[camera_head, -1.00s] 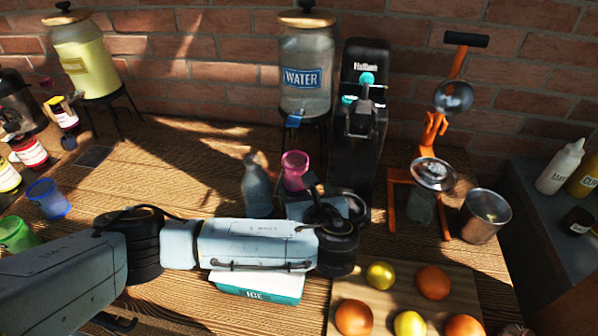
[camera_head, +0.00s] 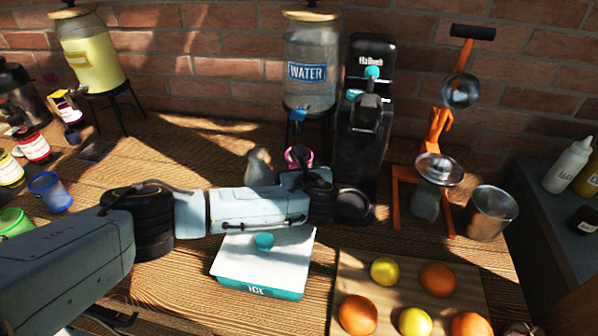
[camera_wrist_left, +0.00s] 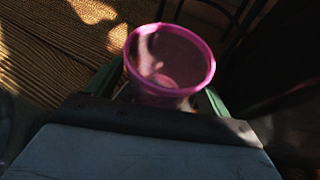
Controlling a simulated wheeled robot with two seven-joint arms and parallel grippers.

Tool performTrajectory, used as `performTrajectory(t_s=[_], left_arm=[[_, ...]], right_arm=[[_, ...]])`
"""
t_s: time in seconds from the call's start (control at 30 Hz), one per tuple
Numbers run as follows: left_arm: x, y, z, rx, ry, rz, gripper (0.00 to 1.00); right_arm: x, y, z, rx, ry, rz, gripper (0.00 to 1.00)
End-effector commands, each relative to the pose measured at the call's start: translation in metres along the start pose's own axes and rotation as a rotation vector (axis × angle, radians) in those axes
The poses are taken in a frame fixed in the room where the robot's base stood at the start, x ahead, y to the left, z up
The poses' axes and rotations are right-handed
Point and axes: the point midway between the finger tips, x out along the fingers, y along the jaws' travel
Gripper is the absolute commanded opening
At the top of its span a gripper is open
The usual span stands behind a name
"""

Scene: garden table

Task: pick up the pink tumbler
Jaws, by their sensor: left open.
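The pink tumbler (camera_head: 298,155) stands upright on the wooden table below the water dispenser, mostly hidden behind my left gripper in the head view. In the left wrist view the tumbler (camera_wrist_left: 170,62) shows from above, its rim and empty-looking inside visible. My left gripper (camera_head: 300,165) has reached it. In the wrist view the gripper's greenish fingers (camera_wrist_left: 160,92) stand open on both sides of the tumbler, whose lower part is hidden by the gripper body. I cannot tell whether the fingers touch it. My right gripper is not in view.
A grey bottle (camera_head: 259,168) stands just left of the tumbler. The water dispenser (camera_head: 309,65) is behind, and a black drink machine (camera_head: 362,130) close at right. The ice box (camera_head: 262,262) and fruit board (camera_head: 390,300) are in front.

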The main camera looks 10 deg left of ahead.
Motion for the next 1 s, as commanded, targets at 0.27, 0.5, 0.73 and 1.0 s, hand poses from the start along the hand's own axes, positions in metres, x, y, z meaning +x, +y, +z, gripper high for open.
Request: performTrajectory(t_s=[0.27,0.5,0.73,1.0], left_arm=[[0.0035,-0.0002,0.0004,0.0,0.0,-0.001,0.81],[0.0034,0.0,0.0002,0.0,0.0,-0.001,0.51],[0.0034,0.0001,0.0004,0.0,-0.001,-0.001,0.28],[0.0021,0.0002,0.0008,0.0,0.0,0.0,0.28]], right_arm=[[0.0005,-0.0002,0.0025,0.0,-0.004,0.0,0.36],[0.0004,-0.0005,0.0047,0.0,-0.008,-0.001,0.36],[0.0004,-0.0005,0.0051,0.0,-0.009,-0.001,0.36],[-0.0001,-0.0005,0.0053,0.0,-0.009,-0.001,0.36]])
